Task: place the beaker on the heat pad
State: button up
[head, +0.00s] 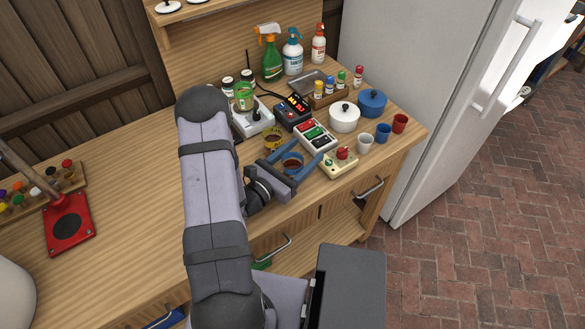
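A small round vessel with a blue rim and brown contents (292,164), possibly the beaker, stands near the counter's front edge. My gripper (298,160) has its two blue fingers spread on either side of it, with what looks like a gap. A yellow-rimmed vessel with dark contents (272,138) stands just behind. A green-rimmed clear vessel (243,94) stands at or on a white device (254,121); my arm hides part of this area. I cannot tell for sure which surface is the heat pad; a red plate with a dark disc (68,224) lies far left.
A button panel (315,133) and a cream box with a red knob (339,162) sit close right of my gripper. A black box with a lit display (293,112), a white pot (344,117) and spray bottles (271,61) stand behind. The counter (130,190) left of my arm is mostly clear.

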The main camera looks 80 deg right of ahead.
jog(key=c, duration=1)
jog(key=shift+r, duration=0.3)
jog(key=shift+r+b, duration=0.3)
jog(key=shift+r, duration=4.35)
jog(key=shift+r, duration=0.1)
